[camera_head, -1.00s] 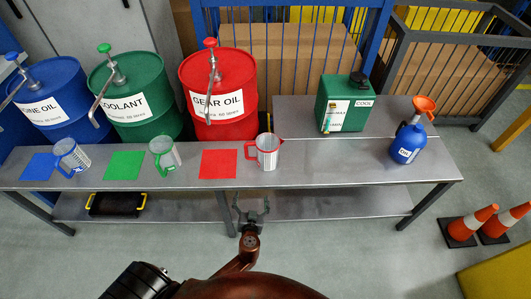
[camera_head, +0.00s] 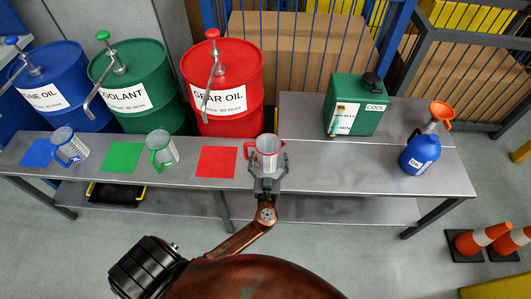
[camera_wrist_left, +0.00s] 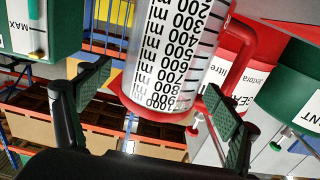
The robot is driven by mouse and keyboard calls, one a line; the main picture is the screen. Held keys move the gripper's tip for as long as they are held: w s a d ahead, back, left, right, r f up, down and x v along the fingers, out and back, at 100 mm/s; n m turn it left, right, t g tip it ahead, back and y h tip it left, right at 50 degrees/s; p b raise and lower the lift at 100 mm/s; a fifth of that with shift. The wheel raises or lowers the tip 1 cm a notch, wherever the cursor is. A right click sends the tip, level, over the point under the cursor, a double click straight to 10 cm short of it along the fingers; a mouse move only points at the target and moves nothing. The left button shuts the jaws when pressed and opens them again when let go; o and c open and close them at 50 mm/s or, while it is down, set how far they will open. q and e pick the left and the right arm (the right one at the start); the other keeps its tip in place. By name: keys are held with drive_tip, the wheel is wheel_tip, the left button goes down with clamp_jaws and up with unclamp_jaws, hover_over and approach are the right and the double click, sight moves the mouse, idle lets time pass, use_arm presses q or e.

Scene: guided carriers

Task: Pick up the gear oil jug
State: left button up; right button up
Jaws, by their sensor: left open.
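The gear oil jug (camera_head: 268,146) is a clear measuring jug with a red rim and red handle. It stands upright on the grey bench, just right of the red square mat (camera_head: 216,162). My left gripper (camera_head: 268,166) is at the jug's near side, open, with its fingers to either side of the jug. In the left wrist view, the jug (camera_wrist_left: 172,50) with its black millilitre scale lies between the two dark finger pads of the gripper (camera_wrist_left: 158,92). The pads do not look closed on it, though contact is hard to tell. My right gripper is not in view.
Behind stands the red gear oil drum (camera_head: 224,85) with its pump. A green-handled jug (camera_head: 161,149) and a blue-handled jug (camera_head: 69,145) stand to the left. A green coolant canister (camera_head: 354,104) and a blue oil can (camera_head: 419,154) are to the right. Bench between is clear.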

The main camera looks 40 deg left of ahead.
sight(269, 139)
use_arm(q)
drive_tip(key=x, duration=0.3)
drive_tip(key=shift+a, duration=0.15)
drive_tip(key=x, duration=0.2)
drive_tip(key=p+x, duration=0.1)
drive_tip(key=x, duration=0.2)
drive_tip(key=shift+s+a+r, duration=0.1)
drive_tip(key=shift+s+r, duration=0.05)
drive_tip(key=shift+r, duration=0.05)
drive_tip(key=shift+w+a, duration=0.1)
drive_tip(key=shift+w, duration=0.1)
drive_tip(key=shift+c, duration=0.3)
drive_tip(key=c, duration=1.1)
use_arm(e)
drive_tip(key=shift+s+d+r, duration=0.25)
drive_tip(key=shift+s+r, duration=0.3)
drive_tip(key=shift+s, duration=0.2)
use_arm(q)
drive_tip(key=shift+c, duration=0.6)
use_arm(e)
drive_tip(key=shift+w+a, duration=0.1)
